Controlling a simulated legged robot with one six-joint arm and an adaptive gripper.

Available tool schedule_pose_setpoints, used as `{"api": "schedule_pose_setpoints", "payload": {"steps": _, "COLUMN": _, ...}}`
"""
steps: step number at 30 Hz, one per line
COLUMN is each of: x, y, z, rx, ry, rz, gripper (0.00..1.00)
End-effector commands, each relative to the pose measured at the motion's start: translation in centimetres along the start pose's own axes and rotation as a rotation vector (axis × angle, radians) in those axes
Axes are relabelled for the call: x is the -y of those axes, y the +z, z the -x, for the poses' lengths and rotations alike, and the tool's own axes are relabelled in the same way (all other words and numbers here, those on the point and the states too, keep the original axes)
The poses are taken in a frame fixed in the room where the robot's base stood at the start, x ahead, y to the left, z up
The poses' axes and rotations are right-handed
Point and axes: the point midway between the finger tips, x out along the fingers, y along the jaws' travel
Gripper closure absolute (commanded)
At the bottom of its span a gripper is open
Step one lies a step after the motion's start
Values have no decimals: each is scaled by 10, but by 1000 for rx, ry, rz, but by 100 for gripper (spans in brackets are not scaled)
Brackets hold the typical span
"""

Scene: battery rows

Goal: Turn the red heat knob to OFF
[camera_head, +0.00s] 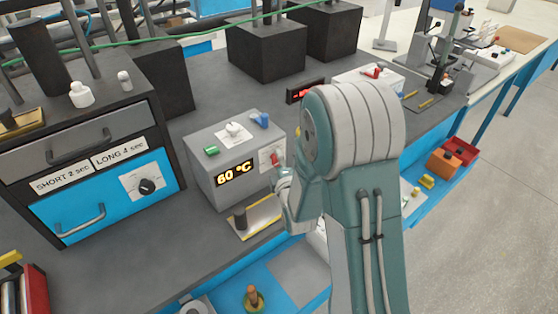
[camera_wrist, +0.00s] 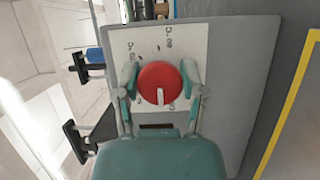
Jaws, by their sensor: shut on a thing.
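The red heat knob (camera_wrist: 159,82) is on a white marked plate (camera_wrist: 190,40) in the wrist view. It is round, with a white pointer line toward the bottom of that picture. My gripper (camera_wrist: 162,88) has one finger on each side of the knob and is shut on it. My gripper (camera_head: 284,182) is at the box's right front, partly hidden by my arm.
A green knob (camera_head: 211,150), a white switch (camera_head: 234,130) and a blue knob (camera_head: 260,120) are on top of the box. A small post on a yellow-edged plate (camera_head: 258,217) stands in front. A drawer unit (camera_head: 115,205) is to the left. Bare grey bench lies between.

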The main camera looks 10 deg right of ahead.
Motion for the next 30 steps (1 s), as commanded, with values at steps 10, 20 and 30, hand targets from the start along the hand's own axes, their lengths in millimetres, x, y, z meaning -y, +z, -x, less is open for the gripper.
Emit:
{"api": "schedule_pose_setpoints", "payload": {"steps": 10, "x": 5, "y": -2, "z": 2, "rx": -6, "ry": -1, "rz": 38, "gripper": 95}}
{"api": "schedule_pose_setpoints", "payload": {"steps": 20, "x": 6, "y": -2, "z": 2, "rx": -6, "ry": -4, "rz": 38, "gripper": 20}}
{"api": "schedule_pose_setpoints", "payload": {"steps": 30, "x": 2, "y": -1, "z": 1, "rx": -3, "ry": 7, "rz": 36, "gripper": 13}}
